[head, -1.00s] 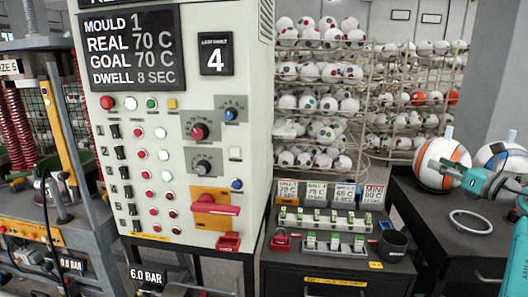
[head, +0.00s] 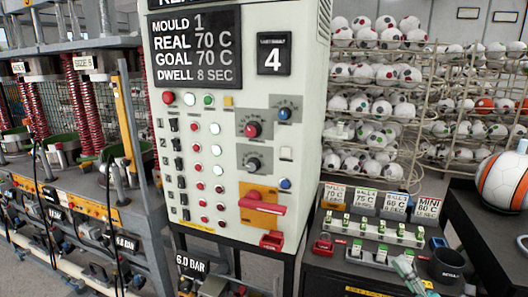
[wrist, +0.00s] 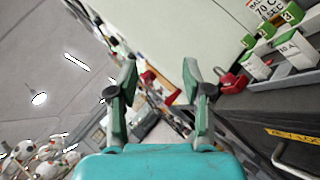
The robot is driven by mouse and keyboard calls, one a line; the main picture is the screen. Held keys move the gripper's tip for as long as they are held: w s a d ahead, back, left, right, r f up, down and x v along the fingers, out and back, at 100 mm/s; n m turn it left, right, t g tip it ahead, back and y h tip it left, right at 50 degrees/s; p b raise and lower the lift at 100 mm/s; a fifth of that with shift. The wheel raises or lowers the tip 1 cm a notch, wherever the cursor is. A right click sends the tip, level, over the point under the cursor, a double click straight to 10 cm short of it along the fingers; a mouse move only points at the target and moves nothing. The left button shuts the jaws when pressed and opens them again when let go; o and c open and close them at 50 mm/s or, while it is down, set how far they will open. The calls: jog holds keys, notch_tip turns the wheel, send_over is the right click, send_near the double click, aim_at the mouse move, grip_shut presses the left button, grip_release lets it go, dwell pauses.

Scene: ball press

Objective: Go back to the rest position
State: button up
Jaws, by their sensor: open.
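My gripper (wrist: 159,82) is open and empty in the wrist view, its two grey-green fingers apart above the teal wrist housing. A small grey-green part of my gripper also shows at the lower right edge of the head view, in front of the dark cabinet, where its fingertips are hard to make out. The control panel (head: 218,160) stands upright in the middle of the head view. Its display (head: 197,45) reads mould 1, real 70 C, goal 70 C, dwell 8 sec.
A black cabinet (head: 340,262) with breakers, labels and a dark cup (head: 446,266) stands right of the panel. A red padlock (head: 323,244) lies on it. Presses with red springs (head: 79,100) stand left. Ball racks (head: 385,100) fill the back. An orange-and-white ball (head: 503,180) is at right.

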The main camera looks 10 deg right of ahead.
jog(key=s+a+f+m+h, duration=0.3)
jog(key=s+a+f+m, duration=0.2)
jog(key=s+a+m, duration=0.3)
jog(key=s+a+f+m+h, duration=0.3)
jog(key=s+a+f+m, duration=0.2)
jog(key=s+a+m, duration=0.3)
jog(key=s+a+f+m+g, duration=0.2)
jog(key=s+m, duration=0.2)
jog(key=s, duration=0.4)
jog(key=s+a+f+m+g, duration=0.2)
jog(key=s+a+m+g, duration=0.1)
jog(key=s, duration=0.4)
jog(key=s+a+f+m+g, duration=0.2)
jog(key=s+m, duration=0.3)
jog(key=s, duration=0.3)
jog(key=shift+s+a+f+g, duration=0.2)
jog(key=shift+s+a+g, duration=0.1)
jog(key=shift+a+g, duration=0.15)
